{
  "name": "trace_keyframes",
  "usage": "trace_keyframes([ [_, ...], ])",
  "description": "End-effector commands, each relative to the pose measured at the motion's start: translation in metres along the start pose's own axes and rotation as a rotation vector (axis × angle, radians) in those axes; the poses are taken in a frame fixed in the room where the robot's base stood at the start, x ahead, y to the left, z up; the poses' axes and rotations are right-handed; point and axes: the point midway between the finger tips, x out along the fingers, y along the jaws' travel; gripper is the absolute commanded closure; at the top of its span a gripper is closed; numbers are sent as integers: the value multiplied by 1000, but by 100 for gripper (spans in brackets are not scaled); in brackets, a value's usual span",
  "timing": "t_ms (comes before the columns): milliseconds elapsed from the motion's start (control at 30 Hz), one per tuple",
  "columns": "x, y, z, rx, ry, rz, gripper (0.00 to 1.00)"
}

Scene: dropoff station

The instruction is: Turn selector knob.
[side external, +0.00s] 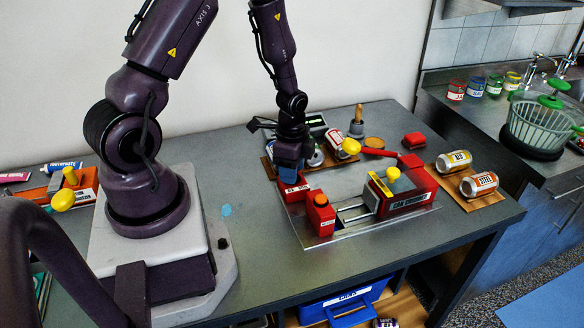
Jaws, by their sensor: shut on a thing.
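My gripper (290,165) points down at the back left corner of a red machine on a clear base plate (340,187). Its bluish fingers are shut just above a small red box (294,191) with a white label. The selector knob appears to be between the fingers on top of this box, but the fingers hide it, so its angle cannot be told. The red can crusher (402,194) with a yellow knob stands to the right, and a red box with an orange button (320,213) stands in front.
Labelled cans (478,184) lie on a wooden board at the right. A blue crate (347,303) is below the table.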

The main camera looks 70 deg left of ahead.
Motion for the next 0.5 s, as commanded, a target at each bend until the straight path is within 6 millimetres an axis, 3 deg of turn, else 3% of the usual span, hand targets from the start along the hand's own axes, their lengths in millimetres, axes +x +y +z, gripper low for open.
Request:
trace_keyframes([
  [500, -1, 0, 0, -345, -1, 0, 81],
])
